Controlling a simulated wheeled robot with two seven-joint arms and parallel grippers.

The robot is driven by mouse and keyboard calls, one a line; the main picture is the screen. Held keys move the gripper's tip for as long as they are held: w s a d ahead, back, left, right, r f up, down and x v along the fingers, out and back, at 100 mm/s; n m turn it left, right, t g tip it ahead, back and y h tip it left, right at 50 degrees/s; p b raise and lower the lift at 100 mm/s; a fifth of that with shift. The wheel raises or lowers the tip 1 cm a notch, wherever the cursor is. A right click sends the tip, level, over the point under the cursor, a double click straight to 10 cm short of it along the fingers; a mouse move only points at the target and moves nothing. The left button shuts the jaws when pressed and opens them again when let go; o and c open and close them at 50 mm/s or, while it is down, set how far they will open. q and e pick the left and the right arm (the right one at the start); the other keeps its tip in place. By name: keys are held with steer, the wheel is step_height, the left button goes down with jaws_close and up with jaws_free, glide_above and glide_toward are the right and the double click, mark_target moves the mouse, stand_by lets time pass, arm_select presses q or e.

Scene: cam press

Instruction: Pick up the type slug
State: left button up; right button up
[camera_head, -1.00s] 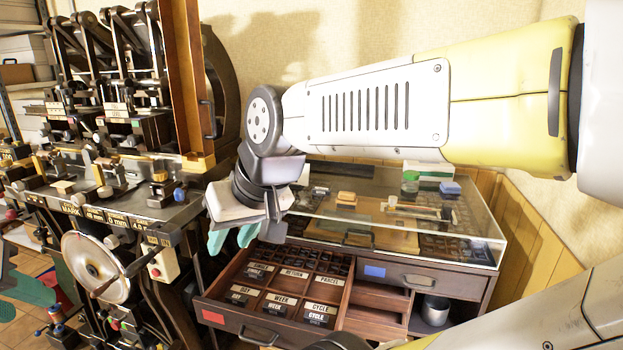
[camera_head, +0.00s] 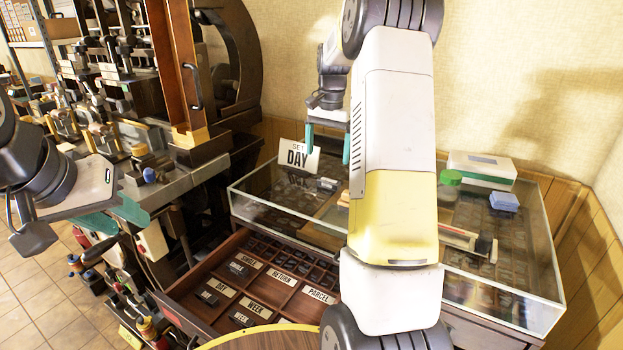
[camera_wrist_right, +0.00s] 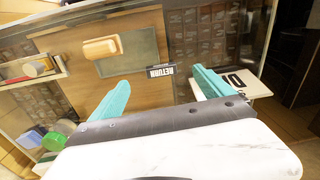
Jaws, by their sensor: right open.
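A dark type slug with a white RETURN label (camera_wrist_right: 160,71) lies at the edge of a grey pad on a wooden board, on the glass-topped case; in the head view a small dark piece (camera_head: 328,184) there looks like it. My right gripper (camera_head: 329,142) is open and empty above the case; in the right wrist view its teal fingers (camera_wrist_right: 160,84) are spread, with the slug showing between and beyond them. Further dark slugs, such as DAY (camera_head: 208,297), lie in the open drawer (camera_head: 190,285). My left gripper (camera_head: 112,216) is open and empty by the press.
A SET DAY card (camera_head: 298,157) stands on the case beside my right gripper. A wooden block (camera_wrist_right: 100,48) lies on the pad. A green-lidded jar (camera_head: 449,183), a white box (camera_head: 482,168) and a blue block (camera_head: 504,201) are on the case's right. The press (camera_head: 140,120) stands left.

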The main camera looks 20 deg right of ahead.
mark_target(329, 181)
steer(key=shift+m+g, duration=0.3)
steer(key=shift+m, duration=0.1)
steer(key=f, duration=0.1)
steer(key=w+d+f, duration=0.1)
steer(key=f, duration=0.1)
steer(key=shift+w+d+f, duration=0.3)
steer(key=shift+w, duration=0.1)
step_height(329, 181, down, 7)
steer(key=shift+w+f, duration=0.1)
steer(key=shift+w, duration=0.05)
steer(key=shift+c, duration=0.2)
steer(key=c, duration=1.8)
steer(key=shift+c, duration=0.5)
steer(key=shift+r, duration=0.25)
